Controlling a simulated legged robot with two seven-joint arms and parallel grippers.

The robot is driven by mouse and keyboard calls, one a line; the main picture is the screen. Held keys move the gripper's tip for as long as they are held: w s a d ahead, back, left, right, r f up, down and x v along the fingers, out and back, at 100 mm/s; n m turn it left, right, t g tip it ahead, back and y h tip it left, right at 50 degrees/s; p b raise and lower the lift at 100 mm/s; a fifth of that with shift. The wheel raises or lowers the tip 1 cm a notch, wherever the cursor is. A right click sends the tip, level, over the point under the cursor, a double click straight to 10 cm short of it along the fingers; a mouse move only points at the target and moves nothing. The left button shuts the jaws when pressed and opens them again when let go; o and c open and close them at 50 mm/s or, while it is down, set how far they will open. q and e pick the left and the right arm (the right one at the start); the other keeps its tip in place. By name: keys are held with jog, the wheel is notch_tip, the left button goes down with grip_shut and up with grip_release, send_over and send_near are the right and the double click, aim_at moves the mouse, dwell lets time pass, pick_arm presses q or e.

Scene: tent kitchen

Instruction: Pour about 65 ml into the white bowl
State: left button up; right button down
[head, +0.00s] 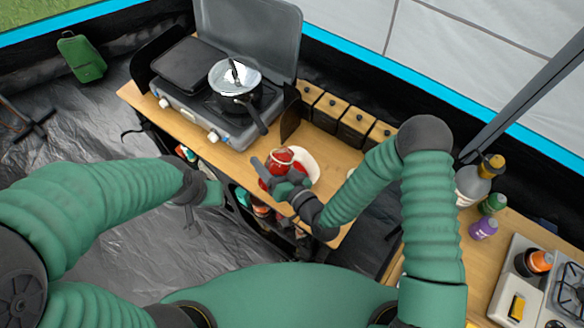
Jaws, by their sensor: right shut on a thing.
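A red container with a pale ring near its top (282,157) is held above the wooden counter. My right gripper (277,179) is shut on it. The white bowl (307,163) shows behind and to the right of the container. The container and gripper hide part of the bowl and all of its contents. I cannot tell whether the container is tilted or whether any liquid is flowing. My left gripper (205,205) hangs left of the counter's front edge, away from the bowl. Its jaw gap is not clear.
A camping stove (195,128) with a pot (236,85) stands on the counter (237,167), left of the bowl. Several wooden-lidded canisters (357,122) line the back. Bottles (483,228) stand on the right-hand table. Shelves with items lie below the counter.

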jog(key=shift+s+a+f+n+t+b, duration=0.3)
jog(key=shift+s+a+n+b, duration=0.15)
jog(key=shift+n+b, duration=0.45)
jog(key=shift+s+a+r+n, duration=0.1)
jog(key=shift+a+n, duration=0.05)
jog(key=shift+n, duration=0.15)
jog(key=shift+a+r, duration=0.1)
jog(key=shift+r, duration=0.1)
